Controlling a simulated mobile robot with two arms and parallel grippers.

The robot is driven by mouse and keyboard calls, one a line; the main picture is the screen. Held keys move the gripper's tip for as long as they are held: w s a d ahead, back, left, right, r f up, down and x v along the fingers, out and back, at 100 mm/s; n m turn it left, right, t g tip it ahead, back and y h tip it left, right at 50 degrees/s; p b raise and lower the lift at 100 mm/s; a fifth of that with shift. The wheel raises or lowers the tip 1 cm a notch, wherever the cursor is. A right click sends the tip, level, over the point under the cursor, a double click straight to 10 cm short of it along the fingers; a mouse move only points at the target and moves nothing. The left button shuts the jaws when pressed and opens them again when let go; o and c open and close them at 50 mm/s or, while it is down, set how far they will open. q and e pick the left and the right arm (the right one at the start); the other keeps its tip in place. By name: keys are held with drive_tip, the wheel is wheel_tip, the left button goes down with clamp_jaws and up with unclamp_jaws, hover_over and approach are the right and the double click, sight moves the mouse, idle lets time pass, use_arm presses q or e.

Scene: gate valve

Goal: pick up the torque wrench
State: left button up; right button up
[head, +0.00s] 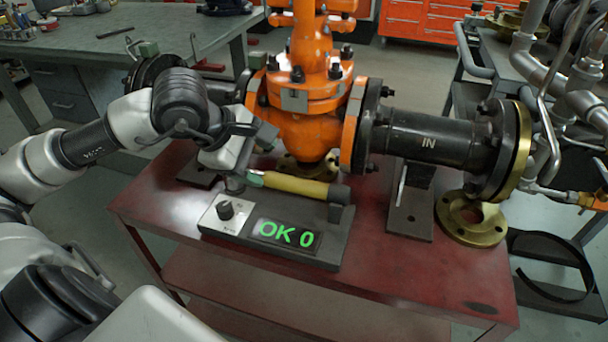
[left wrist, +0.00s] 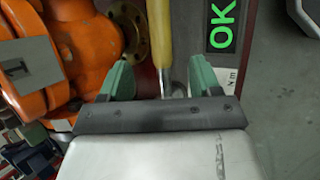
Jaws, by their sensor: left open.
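The torque wrench shows a yellow handle (head: 295,187) and lies across the dark stand with the green "OK 0" display (head: 286,234). In the left wrist view its yellow handle (left wrist: 160,35) runs down to a metal shaft (left wrist: 173,82). My left gripper (head: 258,160) is at the left end of the handle. Its green fingers (left wrist: 160,76) are open, one on each side of the wrench shaft, with gaps between. The shaft's lower end is hidden behind the gripper body. My right gripper is not in view.
An orange gate valve (head: 303,124) with black flanged pipes stands just behind the stand on a red cart (head: 360,285). A brass ring (head: 470,222) lies at right. The cart's front is mostly clear.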

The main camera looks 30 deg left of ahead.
sight(285, 179)
use_arm(q)
drive_tip(key=x, duration=0.4)
drive_tip(key=shift+s+f, duration=0.1)
drive_tip(key=shift+s, duration=0.05)
drive_tip(key=shift+x, duration=0.9)
drive_tip(key=x, duration=0.4)
drive_tip(key=shift+w, duration=0.25)
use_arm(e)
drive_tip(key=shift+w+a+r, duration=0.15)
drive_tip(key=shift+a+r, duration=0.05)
use_arm(q)
clamp_jaws()
